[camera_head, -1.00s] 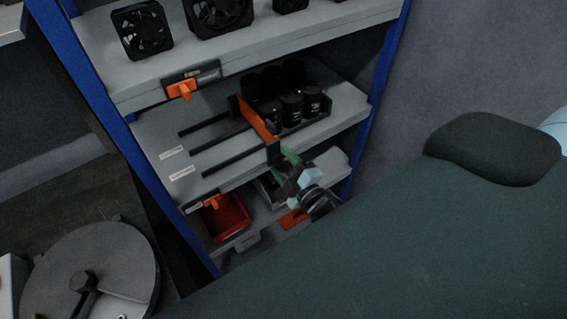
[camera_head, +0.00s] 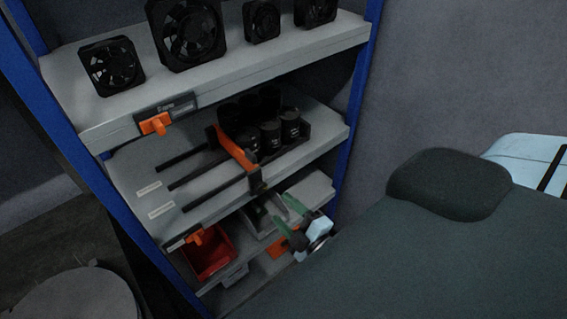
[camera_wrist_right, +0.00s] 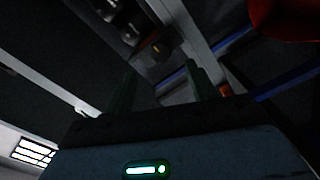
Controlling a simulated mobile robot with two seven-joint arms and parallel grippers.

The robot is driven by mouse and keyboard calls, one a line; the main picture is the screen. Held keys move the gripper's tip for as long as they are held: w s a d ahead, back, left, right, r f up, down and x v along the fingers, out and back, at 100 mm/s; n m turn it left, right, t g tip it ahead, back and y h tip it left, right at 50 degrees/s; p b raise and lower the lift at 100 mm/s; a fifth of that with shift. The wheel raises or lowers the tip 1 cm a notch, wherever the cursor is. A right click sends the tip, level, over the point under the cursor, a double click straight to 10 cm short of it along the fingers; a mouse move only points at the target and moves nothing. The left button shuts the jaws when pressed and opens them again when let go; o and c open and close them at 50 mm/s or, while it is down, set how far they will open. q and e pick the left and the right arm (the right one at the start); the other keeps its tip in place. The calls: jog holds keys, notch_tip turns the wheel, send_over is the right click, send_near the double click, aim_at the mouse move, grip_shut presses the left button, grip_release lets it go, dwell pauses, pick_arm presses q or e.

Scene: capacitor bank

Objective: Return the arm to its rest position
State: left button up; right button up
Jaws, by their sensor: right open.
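My right gripper (camera_head: 283,216) shows in the head view in front of the lower shelf, low and right of the capacitor rack. Its two green fingers are apart with nothing between them. In the right wrist view the open fingers (camera_wrist_right: 158,92) also stand apart and empty. Much of the right arm is hidden behind a large dark form in the foreground. My left gripper is in neither view. Several black capacitors (camera_head: 270,137) stand on the middle shelf behind an orange bar (camera_head: 236,150) with dark rails. The gripper appears apart from the bar.
A blue-posted shelf unit (camera_head: 345,140) holds several black fans (camera_head: 189,30) on top. A red bin (camera_head: 208,258) and a grey bin (camera_head: 262,222) sit on the low shelf near the gripper. Orange latches (camera_head: 155,124) mark shelf fronts. A round grey object (camera_head: 75,295) is at lower left.

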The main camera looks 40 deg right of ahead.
dwell(0.3)
pick_arm(q)
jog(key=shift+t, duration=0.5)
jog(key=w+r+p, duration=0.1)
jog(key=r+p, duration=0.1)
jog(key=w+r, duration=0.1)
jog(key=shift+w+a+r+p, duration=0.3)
jog(key=shift+p, duration=0.1)
pick_arm(e)
jog(key=s+a+f+m+g, duration=0.3)
jog(key=s+f, duration=0.4)
jog(key=s, duration=0.4)
jog(key=s+a+f+m+g+y, duration=0.1)
jog(key=s+a+f+m+g, duration=0.2)
jog(key=s+f+m+g, duration=0.3)
jog(key=s+f+m, duration=0.1)
jog(key=s+m, duration=0.1)
jog(key=s, duration=0.2)
jog(key=shift+s+a+f, duration=0.3)
jog(key=shift+s, duration=0.05)
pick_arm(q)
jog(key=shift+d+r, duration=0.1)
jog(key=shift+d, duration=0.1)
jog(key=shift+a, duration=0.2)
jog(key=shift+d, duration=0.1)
